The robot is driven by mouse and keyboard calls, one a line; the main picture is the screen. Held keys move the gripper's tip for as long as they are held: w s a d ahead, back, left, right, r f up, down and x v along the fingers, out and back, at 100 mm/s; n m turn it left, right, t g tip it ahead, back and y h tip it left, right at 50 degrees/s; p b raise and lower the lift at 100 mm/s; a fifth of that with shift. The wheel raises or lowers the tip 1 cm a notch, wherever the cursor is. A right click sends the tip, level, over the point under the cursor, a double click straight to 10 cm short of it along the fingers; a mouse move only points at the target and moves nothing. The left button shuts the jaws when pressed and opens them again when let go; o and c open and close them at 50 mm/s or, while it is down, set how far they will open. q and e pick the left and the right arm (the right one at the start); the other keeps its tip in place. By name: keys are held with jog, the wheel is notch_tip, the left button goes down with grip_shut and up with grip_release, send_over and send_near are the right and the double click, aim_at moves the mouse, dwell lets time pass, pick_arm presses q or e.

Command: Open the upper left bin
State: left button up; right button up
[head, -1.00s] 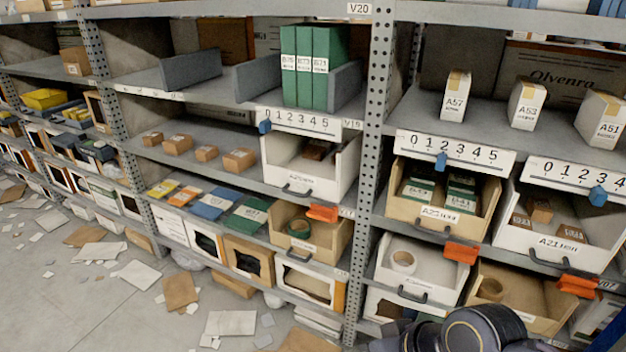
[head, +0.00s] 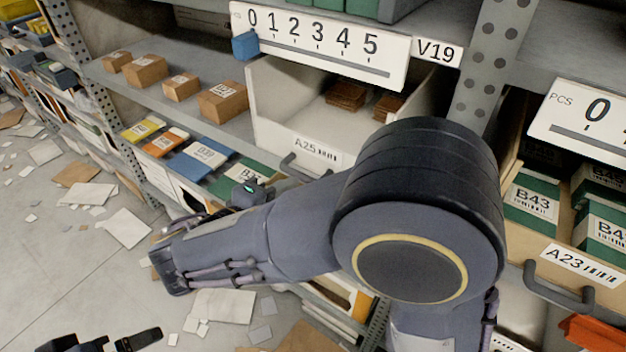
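The upper left bin is a white open-topped bin labelled A25 (head: 270,110), on the shelf left of the perforated upright. Small brown boxes lie inside it. Its dark handle (head: 305,170) shows on the front, with its right end close to my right arm in the picture. My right arm crosses the view from the lower right, its forearm pointing left below the bin. Its fingers cannot be made out at the dark far end. My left gripper (head: 108,342) is at the bottom left edge, partly cut off, fingers apart and empty, away from the bin.
A slider scale (head: 320,40) with a blue marker hangs above the bin. Small cartons (head: 222,102) stand left of it. Bin A23 (head: 560,240) with green boxes is right of the upright (head: 490,65). Papers litter the floor (head: 70,270) at left.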

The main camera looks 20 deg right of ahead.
aim_at(302, 174)
jog(key=shift+t, duration=0.5)
jog(key=x, duration=0.7)
jog(key=shift+w+a+r+b, duration=0.15)
jog(key=shift+w+a+b, duration=0.1)
jog(key=shift+w+b, duration=0.15)
jog(key=shift+c, duration=0.4)
grip_shut()
